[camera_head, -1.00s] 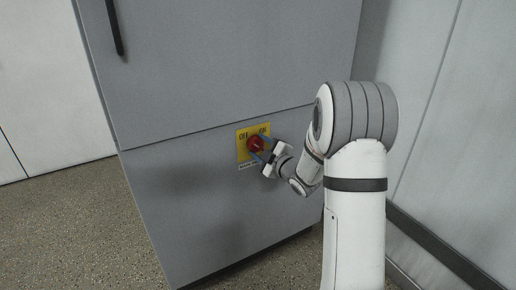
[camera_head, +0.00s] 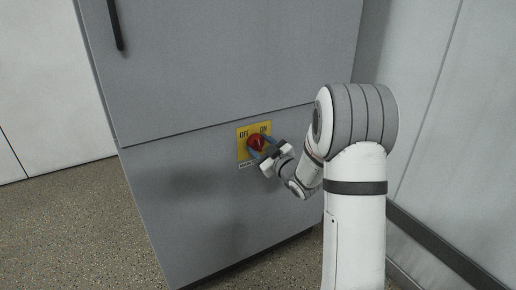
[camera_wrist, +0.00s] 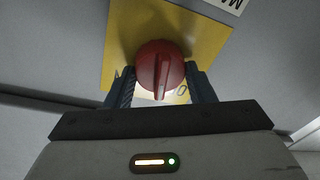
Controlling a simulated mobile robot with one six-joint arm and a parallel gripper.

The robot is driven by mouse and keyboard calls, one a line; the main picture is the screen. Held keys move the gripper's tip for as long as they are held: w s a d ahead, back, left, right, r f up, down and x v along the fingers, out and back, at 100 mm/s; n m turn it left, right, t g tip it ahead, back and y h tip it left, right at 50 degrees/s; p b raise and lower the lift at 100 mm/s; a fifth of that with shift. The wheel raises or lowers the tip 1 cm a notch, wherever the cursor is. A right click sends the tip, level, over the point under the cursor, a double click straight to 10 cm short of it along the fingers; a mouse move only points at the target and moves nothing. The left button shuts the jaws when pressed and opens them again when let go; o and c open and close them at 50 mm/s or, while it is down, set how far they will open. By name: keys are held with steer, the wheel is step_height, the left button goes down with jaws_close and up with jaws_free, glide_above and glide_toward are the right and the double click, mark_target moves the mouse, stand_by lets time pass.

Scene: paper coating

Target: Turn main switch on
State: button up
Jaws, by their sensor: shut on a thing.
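The main switch is a round red knob (camera_head: 256,143) with a raised ridge, on a yellow plate (camera_head: 241,155) marked OFF at upper left and ON at upper right. The plate is on the grey cabinet front. My gripper (camera_head: 263,149) is shut on the knob, with one dark finger on each side of it. In the wrist view, the knob (camera_wrist: 160,66) sits between the fingers of my gripper (camera_wrist: 163,82), and its ridge runs roughly up and down the picture. The exact mark the knob points at is hard to tell.
The grey cabinet (camera_head: 205,215) has a horizontal seam above the switch and a black handle (camera_head: 115,27) at upper left. A light wall (camera_head: 440,120) stands close on the right. Speckled floor (camera_head: 70,230) is clear at lower left.

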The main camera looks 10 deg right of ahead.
steer(key=m, duration=0.4)
steer(key=f+m, duration=0.1)
steer(key=m, duration=0.1)
steer(key=shift+s+t+h, duration=0.1)
steer(key=shift+t+h, duration=0.2)
steer(key=shift+h, duration=0.1)
steer(key=m, duration=0.6)
steer(key=shift+a+m+h, duration=0.1)
steer(key=shift+m+h, duration=0.2)
steer(key=shift+h, duration=0.1)
steer(key=o, duration=1)
steer(key=shift+r+t, duration=0.25)
steer(key=shift+t, duration=0.05)
